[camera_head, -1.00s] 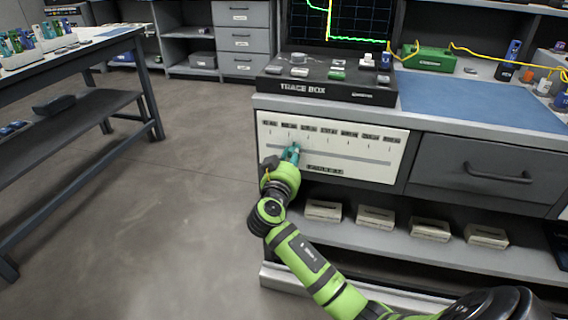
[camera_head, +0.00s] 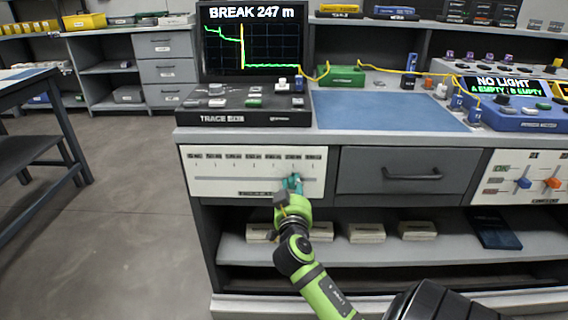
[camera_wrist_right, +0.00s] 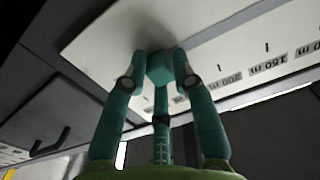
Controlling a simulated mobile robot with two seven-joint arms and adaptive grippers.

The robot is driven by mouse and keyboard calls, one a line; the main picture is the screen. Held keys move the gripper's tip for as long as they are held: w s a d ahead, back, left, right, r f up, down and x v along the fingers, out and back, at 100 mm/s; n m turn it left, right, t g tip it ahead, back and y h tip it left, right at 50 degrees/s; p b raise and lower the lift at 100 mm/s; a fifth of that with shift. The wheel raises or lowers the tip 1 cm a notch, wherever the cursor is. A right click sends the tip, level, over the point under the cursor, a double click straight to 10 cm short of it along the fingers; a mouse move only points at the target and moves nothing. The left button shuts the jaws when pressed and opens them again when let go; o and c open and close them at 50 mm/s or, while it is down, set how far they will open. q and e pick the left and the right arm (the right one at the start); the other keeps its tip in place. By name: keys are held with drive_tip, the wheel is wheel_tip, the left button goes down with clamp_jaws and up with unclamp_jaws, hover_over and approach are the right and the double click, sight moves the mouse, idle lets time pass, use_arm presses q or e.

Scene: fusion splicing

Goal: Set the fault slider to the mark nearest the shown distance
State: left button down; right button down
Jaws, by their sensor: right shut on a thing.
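The trace screen (camera_head: 240,48) reads "BREAK 247 m" above a green trace with a yellow vertical line. Below the bench top, a white fault slider panel (camera_head: 215,186) has a row of marks over a horizontal slot. My right gripper (camera_head: 293,184) is at the slot, right of the panel's middle, under one of the right-hand marks. In the right wrist view, its two teal fingers (camera_wrist_right: 158,78) are shut on a teal block, apparently the slider knob (camera_wrist_right: 160,65). Labels "200 m" and "150 m" lie right of it; the nearest mark is hidden by a finger. My left gripper is not in view.
The black trace box (camera_head: 245,112) sits on the bench above the panel, left of a blue mat (camera_head: 385,112). A grey drawer (camera_head: 390,170) adjoins the panel's right side. Pale boxes (camera_head: 366,232) lie on the shelf below. Another slider panel (camera_head: 520,190) is at the right.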

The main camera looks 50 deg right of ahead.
drive_tip(key=shift+r, duration=0.35)
drive_tip(key=c, duration=1.1)
unclamp_jaws()
drive_tip(key=shift+f, duration=0.15)
drive_tip(key=shift+s+a, duration=0.25)
drive_tip(key=shift+a, duration=0.05)
drive_tip(key=v, duration=1.1)
drive_tip(key=shift+s, duration=0.1)
